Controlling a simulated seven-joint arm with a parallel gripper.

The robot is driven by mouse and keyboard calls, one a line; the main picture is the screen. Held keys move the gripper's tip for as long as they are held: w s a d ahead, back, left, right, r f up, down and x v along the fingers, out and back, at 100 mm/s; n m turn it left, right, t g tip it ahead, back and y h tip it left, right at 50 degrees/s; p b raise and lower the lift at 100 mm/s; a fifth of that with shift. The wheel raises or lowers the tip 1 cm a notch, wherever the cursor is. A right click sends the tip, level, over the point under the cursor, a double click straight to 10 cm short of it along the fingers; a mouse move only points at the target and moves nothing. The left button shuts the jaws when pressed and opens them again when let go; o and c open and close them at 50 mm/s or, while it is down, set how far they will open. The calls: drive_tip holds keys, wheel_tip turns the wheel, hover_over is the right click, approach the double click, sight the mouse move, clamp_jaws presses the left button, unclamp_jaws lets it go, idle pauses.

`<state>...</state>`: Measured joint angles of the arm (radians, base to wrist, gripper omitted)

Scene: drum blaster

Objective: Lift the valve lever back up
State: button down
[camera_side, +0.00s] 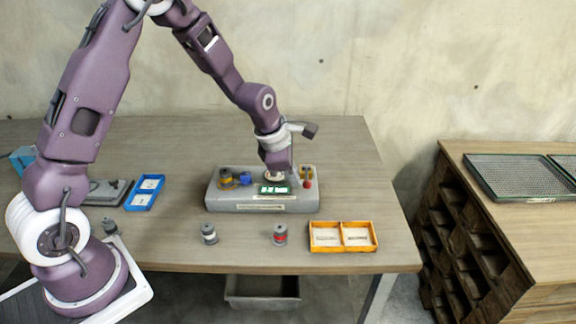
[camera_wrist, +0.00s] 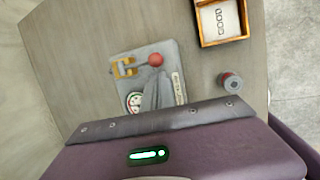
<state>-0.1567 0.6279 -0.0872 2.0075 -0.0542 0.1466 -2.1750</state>
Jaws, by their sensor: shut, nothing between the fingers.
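The valve lever ends in a red knob (camera_side: 307,183) and sits by a yellow bracket (camera_side: 305,172) at the right end of a grey unit (camera_side: 232,203). In the side view the knob is low, in front of the bracket. The wrist view shows the red knob (camera_wrist: 155,59) to the right of the yellow bracket (camera_wrist: 123,67). My gripper (camera_side: 276,175) is shut and empty, above the unit just left of the lever. In the wrist view its grey fingers (camera_wrist: 157,92) end close to the knob; contact cannot be told.
The unit also carries a round gauge (camera_wrist: 135,101), a green-framed panel (camera_side: 274,189) and a yellow-and-blue part (camera_side: 227,178). A blue tray (camera_side: 145,192) lies left.

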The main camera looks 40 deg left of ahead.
drive_tip(key=shift+x, duration=1.3)
drive_tip(key=shift+w+a+r+g+h, duration=0.1)
drive_tip(key=shift+r+g+h, duration=0.55)
drive_tip(key=shift+g+h, duration=0.15)
drive_tip(key=shift+w+a+r+n+g+h, duration=0.1)
drive_tip(key=shift+w+r+n+g+h, duration=0.15)
drive_tip(key=shift+r+g+h, duration=0.4)
drive_tip(key=shift+w+a+r, duration=0.1)
drive_tip(key=shift+a+r, duration=0.05)
drive_tip(key=shift+r, duration=0.25)
drive_tip(key=shift+w+r, duration=0.1)
drive_tip(key=shift+r, duration=0.05)
drive_tip(key=shift+r, duration=0.85)
drive_tip(key=shift+r, duration=0.1)
